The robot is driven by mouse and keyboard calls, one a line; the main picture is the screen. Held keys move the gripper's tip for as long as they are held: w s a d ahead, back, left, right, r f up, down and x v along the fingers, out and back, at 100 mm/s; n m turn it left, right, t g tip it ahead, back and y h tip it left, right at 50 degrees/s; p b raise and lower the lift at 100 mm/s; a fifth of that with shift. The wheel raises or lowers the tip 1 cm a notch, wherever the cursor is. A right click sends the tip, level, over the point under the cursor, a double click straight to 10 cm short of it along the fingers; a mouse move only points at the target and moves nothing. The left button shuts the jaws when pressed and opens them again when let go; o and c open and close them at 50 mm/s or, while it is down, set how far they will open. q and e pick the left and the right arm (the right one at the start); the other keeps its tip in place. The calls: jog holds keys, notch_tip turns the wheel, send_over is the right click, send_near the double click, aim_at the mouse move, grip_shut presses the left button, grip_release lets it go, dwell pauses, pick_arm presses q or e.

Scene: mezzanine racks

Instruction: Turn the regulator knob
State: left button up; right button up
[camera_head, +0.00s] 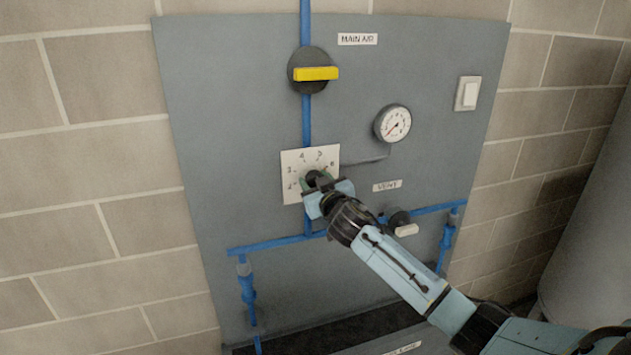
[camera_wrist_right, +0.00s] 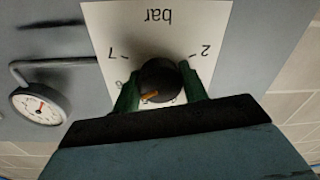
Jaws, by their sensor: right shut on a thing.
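The regulator knob (camera_head: 314,176) is dark and round, on a white scale plate (camera_head: 295,160) with numbers around it. In the head view my right gripper (camera_head: 318,186) covers much of it. In the right wrist view the knob (camera_wrist_right: 160,76) sits between the two green fingers of my right gripper (camera_wrist_right: 160,88), which is shut on it. An orange pointer mark (camera_wrist_right: 150,94) shows on the knob, toward the gripper's palm. The plate (camera_wrist_right: 158,40) appears upside down there, with "bar", 7 and 2 readable; the other numbers are mostly hidden. My left gripper is not in view.
A round gauge (camera_head: 392,123) with a red needle is up and right of the knob. A yellow-handled valve (camera_head: 316,73) is above on the blue pipe. A vent valve (camera_head: 403,224) is close beside my right arm. A white switch (camera_head: 467,93) is at upper right.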

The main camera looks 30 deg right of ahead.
jog(key=n+p, duration=0.2)
jog(key=n, duration=0.2)
jog(key=shift+n, duration=0.4)
jog(key=n+p, duration=0.1)
jog(key=n, duration=0.6)
jog(key=shift+n+h+p, duration=0.3)
jog(key=shift+n+p, duration=0.05)
jog(key=shift+n, duration=1.95)
jog(key=shift+g, duration=0.3)
jog(key=o, duration=1)
jog(key=shift+c, duration=0.2)
jog(key=shift+s, duration=0.1)
